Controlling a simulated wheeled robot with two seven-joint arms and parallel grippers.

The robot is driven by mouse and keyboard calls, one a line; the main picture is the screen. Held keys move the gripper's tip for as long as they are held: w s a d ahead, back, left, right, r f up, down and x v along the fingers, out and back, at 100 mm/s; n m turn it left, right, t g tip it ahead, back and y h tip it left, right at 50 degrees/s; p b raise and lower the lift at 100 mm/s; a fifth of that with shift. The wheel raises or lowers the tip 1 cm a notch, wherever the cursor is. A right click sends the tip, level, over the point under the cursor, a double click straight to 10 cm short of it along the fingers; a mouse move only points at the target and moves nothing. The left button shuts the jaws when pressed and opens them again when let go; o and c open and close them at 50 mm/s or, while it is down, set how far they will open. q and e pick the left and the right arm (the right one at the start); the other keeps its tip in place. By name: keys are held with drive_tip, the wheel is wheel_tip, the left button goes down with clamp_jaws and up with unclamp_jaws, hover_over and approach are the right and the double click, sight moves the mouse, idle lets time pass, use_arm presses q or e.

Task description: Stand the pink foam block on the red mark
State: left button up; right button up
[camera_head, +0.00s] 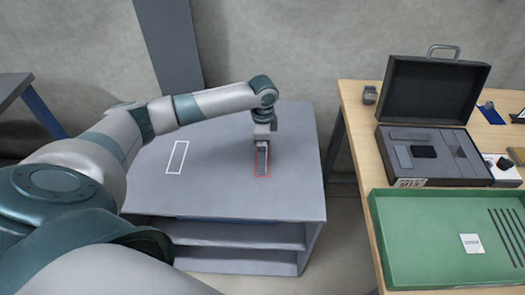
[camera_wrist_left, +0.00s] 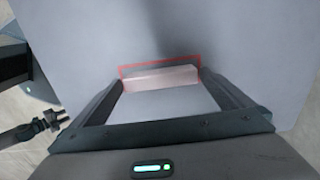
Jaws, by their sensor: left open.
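The pink foam block (camera_wrist_left: 161,79) is a pale pink bar on the grey bench top, within or at the front edge of the red mark. The red mark (camera_wrist_left: 158,64) is a thin red outline; its far edge shows beyond the block, and its near edge is hidden. My left gripper (camera_wrist_left: 162,82) is open, its fingertips near the block's two ends; I cannot tell whether they touch it. In the head view my left gripper (camera_head: 262,172) points down over the red mark (camera_head: 257,177) and hides the block. My right gripper is in neither view.
A white outlined rectangle (camera_head: 177,157) lies empty on the left of the bench top (camera_head: 225,195). A wooden table (camera_head: 357,130) on the right holds an open black case (camera_head: 428,90) and a green tray (camera_head: 430,240). The bench top's front is clear.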

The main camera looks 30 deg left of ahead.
use_arm(q)
wheel_tip(320, 180, up, 11)
drive_tip(key=b, duration=0.1)
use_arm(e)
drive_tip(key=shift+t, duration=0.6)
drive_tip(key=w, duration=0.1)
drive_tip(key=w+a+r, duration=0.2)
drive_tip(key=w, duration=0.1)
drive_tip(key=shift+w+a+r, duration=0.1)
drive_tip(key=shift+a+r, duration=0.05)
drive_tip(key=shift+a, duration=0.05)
use_arm(q)
drive_tip(key=shift+r, duration=0.1)
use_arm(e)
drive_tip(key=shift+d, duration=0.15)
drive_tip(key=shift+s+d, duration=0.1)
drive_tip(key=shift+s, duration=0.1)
